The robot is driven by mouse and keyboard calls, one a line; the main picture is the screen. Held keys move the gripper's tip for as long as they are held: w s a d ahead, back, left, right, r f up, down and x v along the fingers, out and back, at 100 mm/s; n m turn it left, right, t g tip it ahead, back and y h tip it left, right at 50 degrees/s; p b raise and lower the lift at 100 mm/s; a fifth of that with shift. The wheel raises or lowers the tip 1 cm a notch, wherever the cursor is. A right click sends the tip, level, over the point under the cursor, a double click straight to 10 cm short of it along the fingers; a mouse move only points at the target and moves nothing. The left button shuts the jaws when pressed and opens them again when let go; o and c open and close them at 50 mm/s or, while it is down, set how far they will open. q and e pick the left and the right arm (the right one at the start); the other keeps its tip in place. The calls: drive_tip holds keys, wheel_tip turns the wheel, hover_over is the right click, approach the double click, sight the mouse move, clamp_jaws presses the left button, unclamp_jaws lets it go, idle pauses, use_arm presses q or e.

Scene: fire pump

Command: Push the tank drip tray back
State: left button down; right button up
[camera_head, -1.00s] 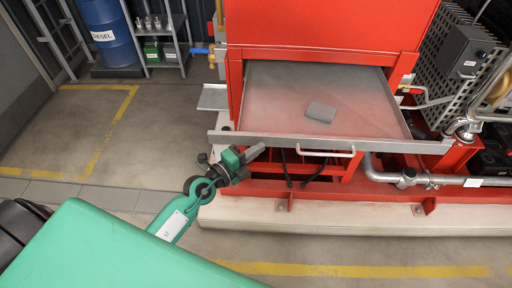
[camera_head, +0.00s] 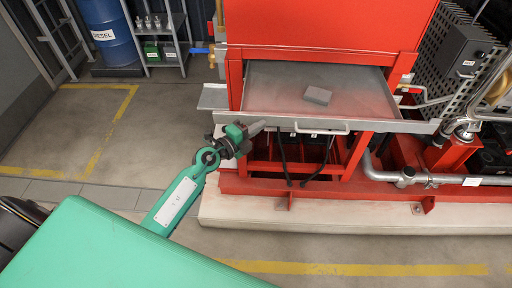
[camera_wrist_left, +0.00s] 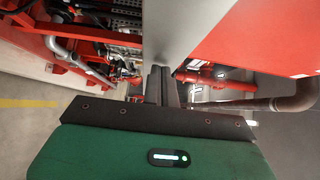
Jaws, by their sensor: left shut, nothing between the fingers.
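The tank drip tray (camera_head: 350,104) is a grey metal drawer under the red tank, pulled partly out, with a white bar handle (camera_head: 321,130) on its front. A small grey block (camera_head: 318,95) lies in it. My left gripper (camera_head: 258,127) is shut and empty, its fingertips at the left part of the tray's front edge. In the left wrist view its fingers (camera_wrist_left: 162,80) point at a grey metal panel (camera_wrist_left: 175,25); whether they touch it is hard to tell. My right gripper is not in view.
The red tank (camera_head: 320,30) stands above the tray, on a red frame over a pale plinth (camera_head: 350,215). Pipes and a perforated guard (camera_head: 455,60) are at the right. A blue diesel drum (camera_head: 112,35) and a shelf stand back left. Floor is clear at left.

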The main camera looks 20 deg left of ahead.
sight(260, 88)
use_arm(q)
drive_tip(key=w+a, duration=0.1)
drive_tip(key=w, duration=0.2)
drive_tip(key=w+a, duration=0.1)
drive_tip(key=w, duration=0.2)
drive_tip(key=w+a+b, duration=0.1)
drive_tip(key=w, duration=0.2)
drive_tip(key=shift+w+a, duration=0.1)
drive_tip(key=shift+w, duration=0.15)
drive_tip(key=w+a+b, duration=0.1)
drive_tip(key=w, duration=0.2)
drive_tip(key=w+a+b, duration=0.1)
drive_tip(key=w, duration=0.2)
drive_tip(key=w+a+b, duration=0.1)
drive_tip(key=w, duration=0.2)
drive_tip(key=shift+w+f, duration=0.1)
drive_tip(key=shift+w, duration=0.15)
drive_tip(key=shift+w+a+b, duration=0.2)
drive_tip(key=shift+w+b, duration=0.2)
drive_tip(key=shift+w, duration=0.15)
drive_tip(key=shift+a+r, duration=0.1)
drive_tip(key=shift+r, duration=0.25)
